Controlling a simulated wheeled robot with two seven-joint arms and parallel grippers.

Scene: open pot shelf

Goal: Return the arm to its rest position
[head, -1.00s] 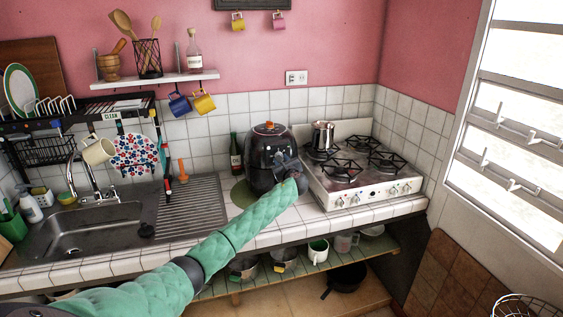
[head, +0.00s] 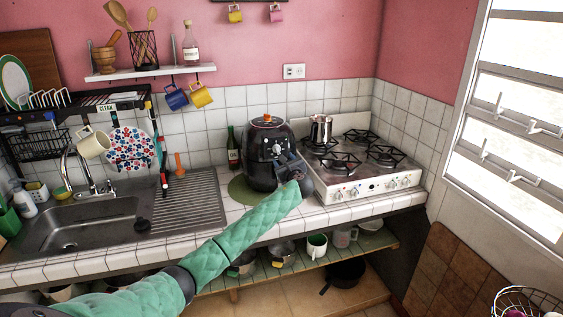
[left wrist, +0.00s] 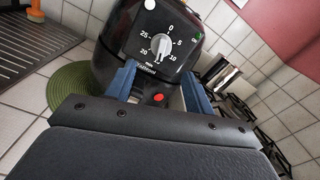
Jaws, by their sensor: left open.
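My left arm in its green sleeve reaches from the lower left across the counter in the head view. My left gripper (head: 283,168) is in front of the black air fryer (head: 267,150). In the left wrist view, the two blue fingers of the gripper (left wrist: 157,92) stand apart, with nothing held between them. The air fryer (left wrist: 150,50) is just beyond them, with its dial and a red dot between the fingers. Whether the fingers touch it, I cannot tell. My right gripper is not in view.
A stove (head: 362,170) stands right of the air fryer, with a metal pot (head: 320,130) on it. The sink (head: 88,228) is at the left. A green mat (head: 240,190) lies under the fryer. The shelf below (head: 375,240) holds mugs and pots.

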